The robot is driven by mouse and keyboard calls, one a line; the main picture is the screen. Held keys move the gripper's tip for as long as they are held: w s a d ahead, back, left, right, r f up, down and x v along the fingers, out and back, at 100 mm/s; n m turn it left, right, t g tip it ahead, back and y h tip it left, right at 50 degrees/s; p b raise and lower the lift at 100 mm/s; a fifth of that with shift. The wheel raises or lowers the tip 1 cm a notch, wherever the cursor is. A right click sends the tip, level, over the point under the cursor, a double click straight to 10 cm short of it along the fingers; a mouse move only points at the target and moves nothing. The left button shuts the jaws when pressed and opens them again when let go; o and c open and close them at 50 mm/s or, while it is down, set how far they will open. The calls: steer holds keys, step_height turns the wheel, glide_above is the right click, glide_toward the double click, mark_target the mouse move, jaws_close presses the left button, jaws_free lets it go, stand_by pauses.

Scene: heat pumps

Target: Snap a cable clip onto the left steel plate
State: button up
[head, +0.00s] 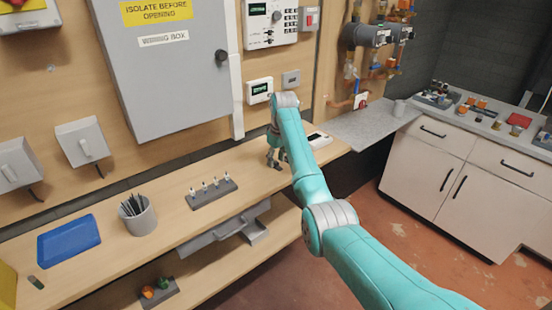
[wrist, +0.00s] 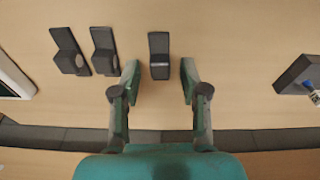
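My gripper (wrist: 160,82) is open above the wooden bench. Its fingers stand apart on either side of a small dark grey piece (wrist: 159,55), with a gap on both sides. Two similar dark pieces lie to the left in the wrist view, a near one (wrist: 104,50) and a far one (wrist: 68,50), each with a rounded end. I cannot tell for sure whether these are cable clips or plates. In the head view my gripper (head: 274,157) is low over the bench near the wall, and the small pieces are mostly hidden there. I cannot identify the left steel plate.
The wooden bench (head: 175,215) holds a dark rack (head: 212,194) with several small upright items, a pen cup (head: 138,216) and a blue tray (head: 68,240). A white device (head: 319,139) lies right of my gripper. A grey wiring box (head: 165,70) hangs above.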

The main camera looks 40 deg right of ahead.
mark_target(276, 162)
jaws_close()
steer(key=shift+r, duration=0.2)
steer(key=shift+r, duration=2.85)
